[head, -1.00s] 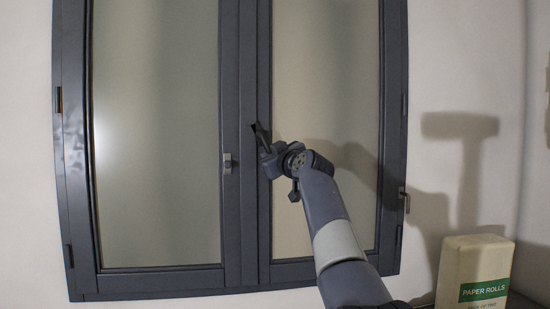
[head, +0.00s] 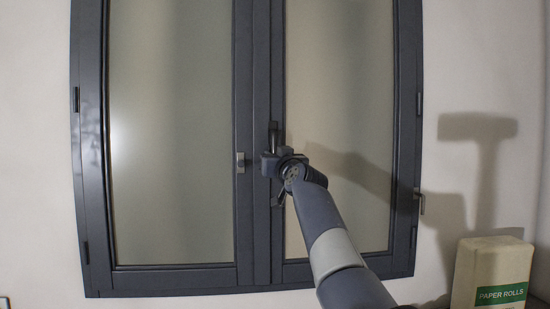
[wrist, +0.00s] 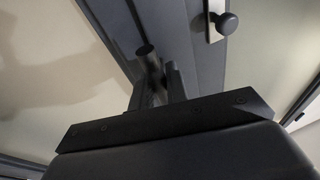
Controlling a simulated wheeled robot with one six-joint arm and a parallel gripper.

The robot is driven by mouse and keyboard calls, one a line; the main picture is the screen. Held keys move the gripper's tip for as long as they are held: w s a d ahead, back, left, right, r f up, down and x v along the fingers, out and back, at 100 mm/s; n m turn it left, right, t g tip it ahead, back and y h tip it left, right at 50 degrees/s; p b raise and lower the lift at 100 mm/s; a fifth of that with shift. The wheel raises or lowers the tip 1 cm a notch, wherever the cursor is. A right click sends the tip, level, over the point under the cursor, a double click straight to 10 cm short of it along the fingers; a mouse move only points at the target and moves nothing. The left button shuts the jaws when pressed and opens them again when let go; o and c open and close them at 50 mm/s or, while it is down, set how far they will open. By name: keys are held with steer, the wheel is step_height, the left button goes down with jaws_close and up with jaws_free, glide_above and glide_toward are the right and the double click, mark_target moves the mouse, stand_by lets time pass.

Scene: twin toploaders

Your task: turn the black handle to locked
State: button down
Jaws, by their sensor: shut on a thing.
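The black handle (head: 273,130) is on the middle frame of the dark window, at the edge of the right pane. Its upper part shows above my gripper (head: 275,153) and points nearly straight up. My gripper is shut on the handle, and the gripper and wrist hide much of it in the head view. In the wrist view, the handle's round dark end (wrist: 147,50) shows by the fingers of my gripper (wrist: 160,82). The closed fingertips are partly hidden there.
A small knob on a pale plate (head: 240,163) sits left of the handle; it also shows in the wrist view (wrist: 226,24). A paper rolls pack (head: 490,272) stands at lower right.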

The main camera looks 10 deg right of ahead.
steer(key=c, duration=1.4)
jaws_free()
steer(key=b+v, duration=0.6)
steer(key=v, duration=0.5)
steer(key=shift+b, duration=0.35)
steer(key=shift+w, duration=0.15)
steer(key=shift+p+x, duration=3.4)
steer(key=shift+x, duration=2)
